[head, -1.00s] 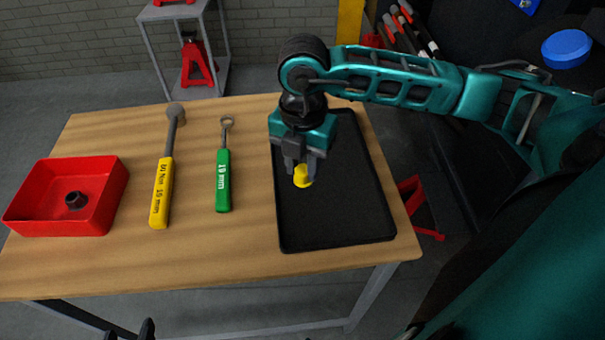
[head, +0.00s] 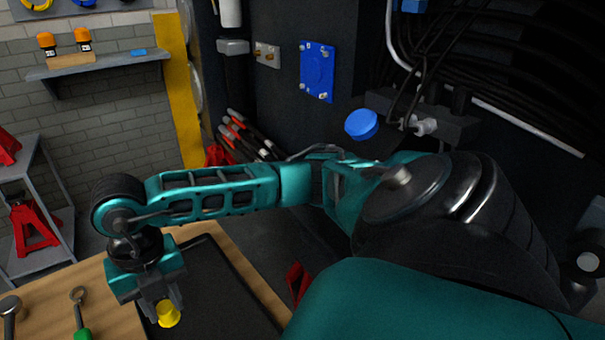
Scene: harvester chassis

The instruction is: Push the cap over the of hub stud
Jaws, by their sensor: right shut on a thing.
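My right gripper (head: 164,304) is at the lower left of the head view, pointing down over the black tray on the table. It is shut on a small yellow cap (head: 168,316), which sticks out below the fingers. I cannot tell whether the cap touches the tray. I cannot make out a hub stud for certain. My left gripper is not in view.
The black tray (head: 232,284) lies on the wooden table (head: 118,318). A green-handled wrench (head: 78,304) lies to its left. The dark chassis carries a blue panel (head: 317,71), a blue round cap (head: 361,124) and a grey plate with two brass fittings (head: 267,54).

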